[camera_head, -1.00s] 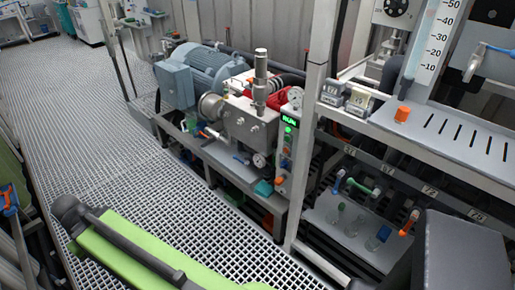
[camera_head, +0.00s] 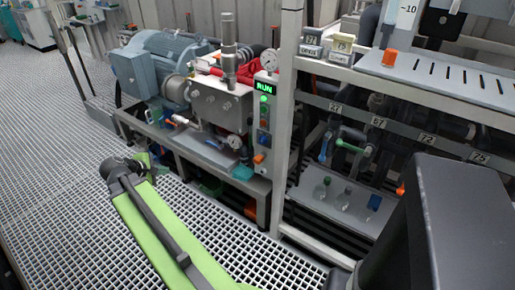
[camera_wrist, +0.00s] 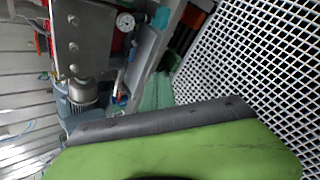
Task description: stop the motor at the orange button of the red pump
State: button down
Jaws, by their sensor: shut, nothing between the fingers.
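The pump (camera_head: 222,102) stands on a frame left of centre in the head view. It has a grey metal block with red parts (camera_head: 250,68) behind it and a blue-grey motor (camera_head: 165,70) on its left. A narrow control panel (camera_head: 264,118) stands at its right end. Its display (camera_head: 265,87) reads RUN in green, above a lit green lamp. An orange button (camera_head: 259,158) sticks out near the panel's bottom. The metal block (camera_wrist: 85,38) also shows in the wrist view. My green arm reaches toward the lower left of the pump, apart from the panel. My gripper's fingers do not show.
A white upright post (camera_head: 287,120) stands just right of the panel and carries a shelf. An orange cap (camera_head: 389,57) on the shelf and other orange fittings lie farther right. Grating floor (camera_head: 70,170) is open at the left and front.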

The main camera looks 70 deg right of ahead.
aim_at(263, 123)
jog(key=s+d+n+g+h+b, duration=0.2)
jog(key=s+d+n+h+b, duration=0.2)
jog(key=s+d, duration=0.5)
jog(key=s+d+n+g+h+b, duration=0.2)
jog(key=s+d+b, duration=0.6)
jog(key=d, duration=0.8)
jog(key=s+n+h, duration=0.2)
jog(key=n, duration=0.1)
jog(key=shift+s+d+f+n+b, duration=0.25)
jog(key=shift+s+d+n+b, duration=0.05)
jog(key=shift+d+n+b, duration=0.1)
jog(key=x, duration=1.3)
jog(key=shift+s+d, duration=0.1)
jog(key=shift+d, duration=0.2)
jog(key=shift+s+d, duration=0.1)
jog(key=shift+d, duration=0.05)
